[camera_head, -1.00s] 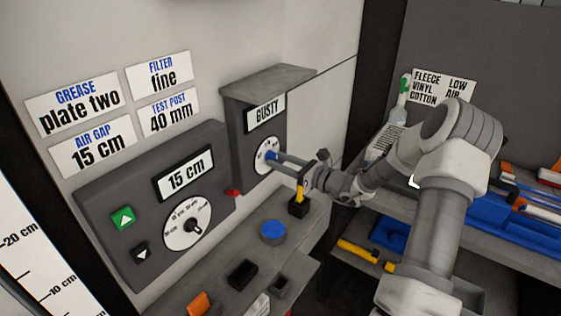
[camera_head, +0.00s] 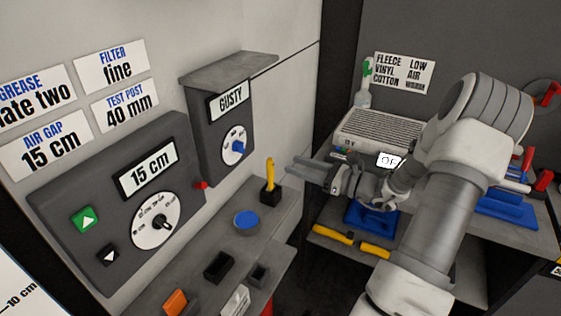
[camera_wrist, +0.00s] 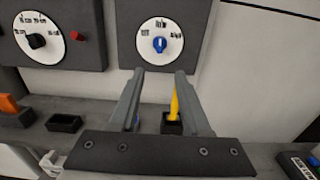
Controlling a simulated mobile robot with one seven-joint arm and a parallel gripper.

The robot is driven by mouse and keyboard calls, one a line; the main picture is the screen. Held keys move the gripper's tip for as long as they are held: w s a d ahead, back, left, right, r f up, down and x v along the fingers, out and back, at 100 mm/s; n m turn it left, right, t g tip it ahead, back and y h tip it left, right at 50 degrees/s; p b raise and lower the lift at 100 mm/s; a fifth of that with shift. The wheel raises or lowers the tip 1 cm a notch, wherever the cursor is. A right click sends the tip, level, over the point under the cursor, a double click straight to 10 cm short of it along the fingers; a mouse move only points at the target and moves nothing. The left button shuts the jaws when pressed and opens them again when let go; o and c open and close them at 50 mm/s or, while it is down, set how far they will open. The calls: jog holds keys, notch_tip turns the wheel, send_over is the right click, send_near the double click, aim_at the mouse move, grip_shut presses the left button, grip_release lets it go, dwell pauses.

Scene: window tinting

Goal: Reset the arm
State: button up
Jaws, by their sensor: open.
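My gripper (camera_head: 308,168) is open and empty in the head view, held out in the air to the right of the dial box, clear of it. In the wrist view its two fingers (camera_wrist: 160,72) stand apart and point toward the blue knob (camera_wrist: 160,44) on its white dial, with nothing between them. In the head view the blue knob (camera_head: 238,147) sits on the grey box whose display reads "GUSTY" (camera_head: 228,101). My arm bends from the right side of the head view toward the gripper.
A shelf below holds a yellow-handled tool (camera_head: 269,177) in a black holder, a blue disc (camera_head: 246,220) and small black trays. The left panel (camera_head: 117,208) reads "15 cm". A workbench with a ribbed grey machine (camera_head: 385,131), a spray bottle (camera_head: 363,90) and blue trays stands right.

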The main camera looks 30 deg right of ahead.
jog(key=shift+v, duration=0.75)
